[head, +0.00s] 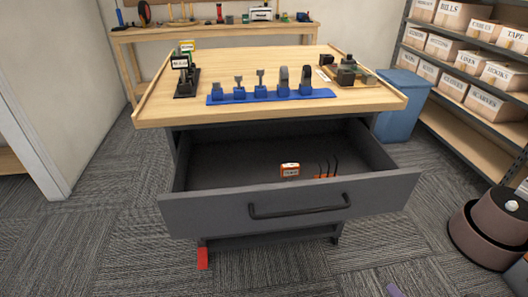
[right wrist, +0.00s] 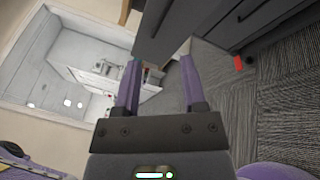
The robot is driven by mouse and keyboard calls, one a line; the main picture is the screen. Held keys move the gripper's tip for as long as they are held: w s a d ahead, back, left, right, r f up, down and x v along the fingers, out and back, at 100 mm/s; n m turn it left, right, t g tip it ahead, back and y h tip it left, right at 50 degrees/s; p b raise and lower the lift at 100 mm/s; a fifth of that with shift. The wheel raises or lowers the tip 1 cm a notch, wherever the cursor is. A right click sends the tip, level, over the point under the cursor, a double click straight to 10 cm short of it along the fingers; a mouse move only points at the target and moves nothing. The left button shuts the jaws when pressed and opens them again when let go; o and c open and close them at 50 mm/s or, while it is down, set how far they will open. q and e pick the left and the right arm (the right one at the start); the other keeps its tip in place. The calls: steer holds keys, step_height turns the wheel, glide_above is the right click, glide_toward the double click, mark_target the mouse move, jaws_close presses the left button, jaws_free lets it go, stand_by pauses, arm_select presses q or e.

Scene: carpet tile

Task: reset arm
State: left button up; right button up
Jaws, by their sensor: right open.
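My right gripper (right wrist: 160,62) shows in the right wrist view with its two purple fingers spread apart and nothing between them. In the head view only a small purple piece (head: 395,290) shows at the bottom edge, which looks like part of this gripper. It is low, in front of the workbench (head: 350,97) and apart from it. My left gripper is in neither view. The bench's grey drawer (head: 215,212) is pulled open, with an orange-and-white box (head: 290,170) and several dark, orange-ended tools (head: 327,170) inside.
A blue rack (head: 270,96) with several tools stands on the benchtop. A blue bin (head: 400,105) is right of the bench, beside shelves (head: 470,80) of labelled boxes. The open drawer juts forward. Carpet at the front left is clear.

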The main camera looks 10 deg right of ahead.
steer(key=s+d+f+m+g+h, duration=0.45)
steer(key=d+f+m, duration=0.2)
steer(key=f, duration=0.25)
steer(key=s+d+f+m+g+h, duration=0.4)
steer(key=s+d+f+m+h, duration=0.15)
steer(key=f+m, duration=0.3)
steer(key=s+d+f+m+g+h, duration=0.1)
steer(key=s+d+f+m+g, duration=0.3)
steer(key=s, duration=0.6)
steer(key=s+d+f+m+g+h, duration=0.1)
steer(key=s+m+g+h, duration=0.1)
steer(key=s+m+g, duration=0.6)
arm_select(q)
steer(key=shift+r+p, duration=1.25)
arm_select(e)
steer(key=s+a+f+t+y, duration=0.1)
steer(key=a+f+y, duration=0.1)
steer(key=a, duration=0.9)
steer(key=s+a+f+n+t+y, duration=0.1)
steer(key=s+a+f+y, duration=0.1)
steer(key=a, duration=1)
steer(key=shift+s+a+f+y, duration=0.2)
steer(key=shift+y, duration=0.2)
